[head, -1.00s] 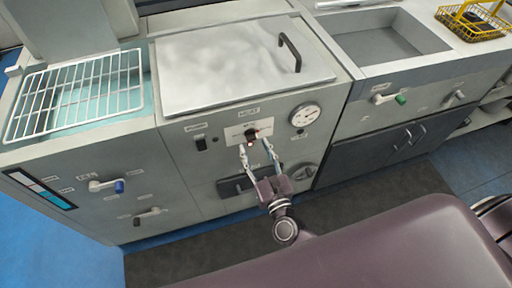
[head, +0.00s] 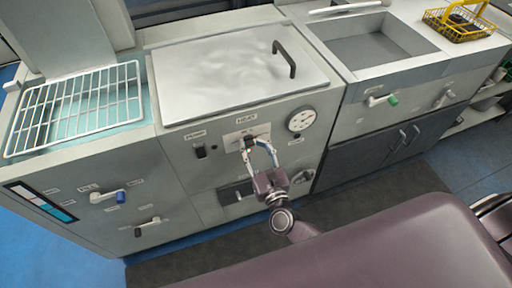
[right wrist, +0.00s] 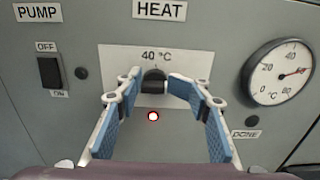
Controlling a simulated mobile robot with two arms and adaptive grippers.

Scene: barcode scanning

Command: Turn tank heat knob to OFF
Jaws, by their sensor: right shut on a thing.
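The black heat knob (right wrist: 153,77) sits on a pale plate (right wrist: 120,58) under the HEAT label, on the grey front panel. "40 °C" is printed above the knob; its pointer direction is hard to tell. My right gripper (right wrist: 154,88) is shut on the knob, with one blue-padded fingertip at each side. In the head view my right gripper (head: 253,143) reaches up to the panel and partly hides the knob. A small red lamp (right wrist: 153,116) glows just below the knob, between the fingers. My left gripper is not in view.
A PUMP switch (right wrist: 50,72) is left of the knob and a round temperature gauge (right wrist: 278,72) is right of it. The metal lid (head: 230,70) with a black handle covers the tank above. A wire rack (head: 75,105) lies at left, a sink (head: 375,45) at right.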

